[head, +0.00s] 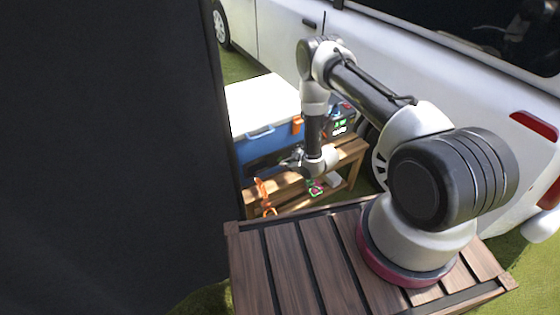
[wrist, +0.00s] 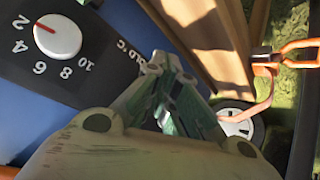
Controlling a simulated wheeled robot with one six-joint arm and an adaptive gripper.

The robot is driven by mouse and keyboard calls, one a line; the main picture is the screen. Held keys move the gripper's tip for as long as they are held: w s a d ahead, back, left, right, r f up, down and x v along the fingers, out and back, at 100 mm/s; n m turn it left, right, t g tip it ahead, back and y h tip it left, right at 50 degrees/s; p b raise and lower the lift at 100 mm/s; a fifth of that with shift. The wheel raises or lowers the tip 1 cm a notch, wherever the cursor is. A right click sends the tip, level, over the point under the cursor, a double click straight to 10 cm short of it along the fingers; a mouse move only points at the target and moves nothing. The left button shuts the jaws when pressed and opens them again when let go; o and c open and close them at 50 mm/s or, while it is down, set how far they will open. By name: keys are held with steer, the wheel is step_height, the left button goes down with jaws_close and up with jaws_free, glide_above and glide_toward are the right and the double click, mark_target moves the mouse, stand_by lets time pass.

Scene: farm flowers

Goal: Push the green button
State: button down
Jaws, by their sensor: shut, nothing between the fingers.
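A small item with green and red on it (head: 316,188) sits on the wooden bench, just below my gripper in the head view. It is too small to tell whether it is the green button. A dark box with a lit green display (head: 341,125) stands farther back on the bench. My gripper (head: 294,160) is above the bench, in front of the blue cooler. In the wrist view my gripper (wrist: 161,65) is shut and empty, its fingertips beside the edge of a dark dial panel (wrist: 95,85). No green button shows clearly in the wrist view.
The blue cooler (head: 262,143) has a white lid. The panel's white dial (wrist: 57,36) has a red mark. An orange tool (head: 262,192) is at the bench's left; orange handles (wrist: 290,58) show in the wrist view. A white vehicle (head: 270,32) stands behind; a dark wall (head: 100,150) blocks the left.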

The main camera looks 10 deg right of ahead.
steer(key=shift+s+d, duration=0.3)
steer(key=shift+s, duration=0.65)
steer(key=shift+s+d, duration=0.3)
steer(key=shift+s, duration=0.65)
steer(key=shift+s+d, duration=0.3)
steer(key=shift+s, duration=0.65)
